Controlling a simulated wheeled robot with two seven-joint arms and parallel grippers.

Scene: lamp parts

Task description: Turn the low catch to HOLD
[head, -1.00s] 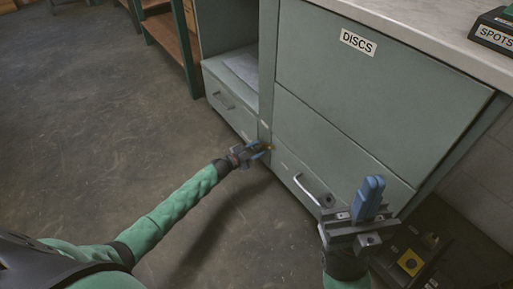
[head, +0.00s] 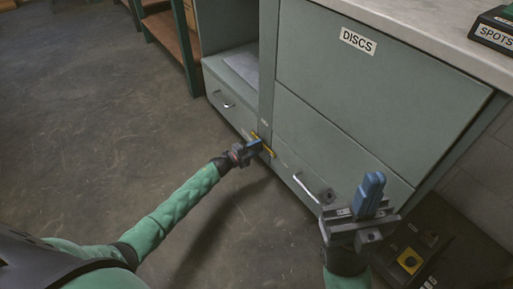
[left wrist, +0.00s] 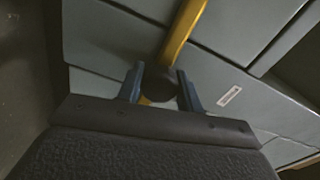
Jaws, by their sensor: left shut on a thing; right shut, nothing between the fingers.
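The low catch (head: 268,150) is a yellow bar low on the cabinet's narrow upright, beside the lower drawers. It slants, with a yellow end showing on each side of my left gripper (head: 257,144). In the left wrist view the yellow bar (left wrist: 184,30) runs up from a dark round hub, with the blue fingers (left wrist: 160,88) on either side of the hub. My left gripper is shut on the catch. My right gripper (head: 371,184) is shut and empty, its blue fingers together in front of the right drawer. I cannot read any HOLD mark.
The grey-green cabinet has a DISCS label (head: 358,41) on its upper front. A drawer handle (head: 306,188) sticks out right of the catch. A dark box with a yellow-framed part (head: 410,261) stands at lower right. The floor (head: 110,130) at left is clear.

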